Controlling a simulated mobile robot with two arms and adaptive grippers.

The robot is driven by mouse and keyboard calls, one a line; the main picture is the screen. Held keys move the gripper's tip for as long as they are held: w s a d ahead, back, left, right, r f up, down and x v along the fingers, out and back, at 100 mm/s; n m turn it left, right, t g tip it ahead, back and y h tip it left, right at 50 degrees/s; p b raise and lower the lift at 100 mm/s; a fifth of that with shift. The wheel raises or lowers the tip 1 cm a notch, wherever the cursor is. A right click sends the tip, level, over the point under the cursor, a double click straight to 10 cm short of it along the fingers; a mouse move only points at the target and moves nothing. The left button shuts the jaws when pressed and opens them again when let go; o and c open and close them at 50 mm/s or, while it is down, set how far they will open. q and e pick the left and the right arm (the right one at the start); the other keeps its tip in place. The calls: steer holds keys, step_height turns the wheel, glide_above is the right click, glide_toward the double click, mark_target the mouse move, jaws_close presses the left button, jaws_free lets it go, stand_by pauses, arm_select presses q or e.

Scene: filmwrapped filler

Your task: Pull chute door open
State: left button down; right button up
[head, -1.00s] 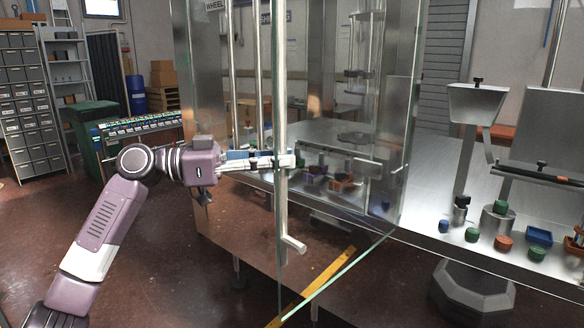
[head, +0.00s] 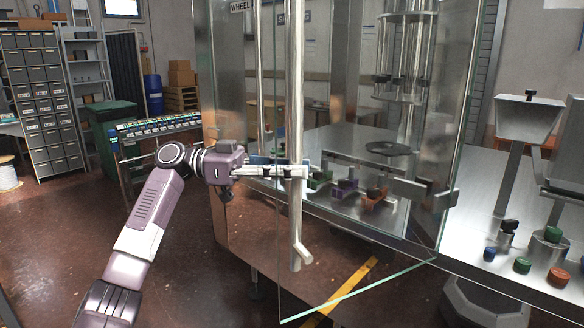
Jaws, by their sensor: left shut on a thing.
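The chute door is a clear glass panel (head: 380,235) with a greenish edge, in the middle of the head view. A long upright metal bar handle (head: 296,130) runs down its near side and ends in a short bent foot. My left gripper (head: 295,172) reaches in from the left and is shut on the bar handle, a little below its middle. The door stands out at an angle from the machine's metal frame. My right gripper is not in view.
Behind the glass is a metal deck with small colored blocks (head: 374,197). A steel worktop with colored knobs (head: 522,265) and a hopper (head: 527,118) stands at right. A green bin (head: 112,125) and drawer cabinet (head: 40,100) stand at left. Floor is open in front.

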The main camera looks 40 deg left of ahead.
arm_select(q)
steer(key=c, duration=2.2)
jaws_free()
steer(key=shift+d, duration=0.1)
steer(key=o, duration=0.5)
steer(key=shift+w+d, duration=0.1)
steer(key=shift+w, duration=0.1)
steer(key=shift+c, duration=0.2)
steer(key=v, duration=1.2)
steer(key=shift+f, duration=0.1)
